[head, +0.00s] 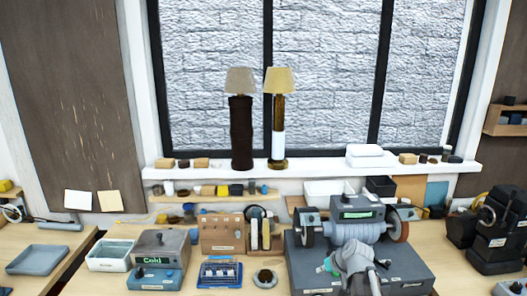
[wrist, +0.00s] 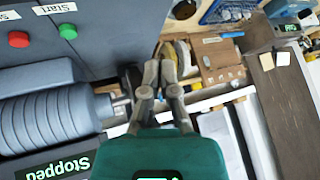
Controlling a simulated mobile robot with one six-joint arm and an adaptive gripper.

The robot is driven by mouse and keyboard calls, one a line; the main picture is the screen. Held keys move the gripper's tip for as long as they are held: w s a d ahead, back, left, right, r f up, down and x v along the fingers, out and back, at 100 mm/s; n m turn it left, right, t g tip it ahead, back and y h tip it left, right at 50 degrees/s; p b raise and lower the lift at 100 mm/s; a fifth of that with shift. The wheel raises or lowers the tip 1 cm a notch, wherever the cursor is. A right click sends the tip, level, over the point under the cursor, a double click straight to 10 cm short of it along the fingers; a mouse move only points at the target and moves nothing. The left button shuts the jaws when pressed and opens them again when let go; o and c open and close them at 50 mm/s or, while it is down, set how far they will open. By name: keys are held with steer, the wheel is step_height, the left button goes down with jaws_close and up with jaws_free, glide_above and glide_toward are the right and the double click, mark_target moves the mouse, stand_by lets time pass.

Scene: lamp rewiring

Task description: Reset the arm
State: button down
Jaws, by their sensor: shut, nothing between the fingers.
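My gripper (wrist: 160,72) shows in the wrist view with its grey fingers together and nothing between them. Its teal body fills the lower middle of that view. In the head view my arm stands at the lower right of centre, in front of the bench grinder (head: 352,231). The gripper's fingers are hard to make out there. In the wrist view the grinder's ribbed grey housing (wrist: 45,122) lies left of my gripper, with a display reading "Stopped" (wrist: 55,168). The fingers appear apart from everything around them, though depth is hard to judge.
A control panel with a red button (wrist: 19,39) and a green button (wrist: 68,31) is at upper left. Two lamps (head: 240,125) (head: 279,130) stand on the windowsill (head: 310,168).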

steer(key=s+a+f+m+g+h+b, duration=0.1)
steer(key=s+f+g+h+b, duration=0.1)
steer(key=s, duration=0.6)
steer(key=s+a+f+m+g+h+b, duration=0.1)
steer(key=s+f+g+h+b, duration=0.1)
steer(key=s+f, duration=0.5)
steer(key=shift+s+a+m+g+h, duration=0.25)
steer(key=shift+s+m+g, duration=0.2)
steer(key=shift+g, duration=0.45)
steer(key=shift+f, duration=0.1)
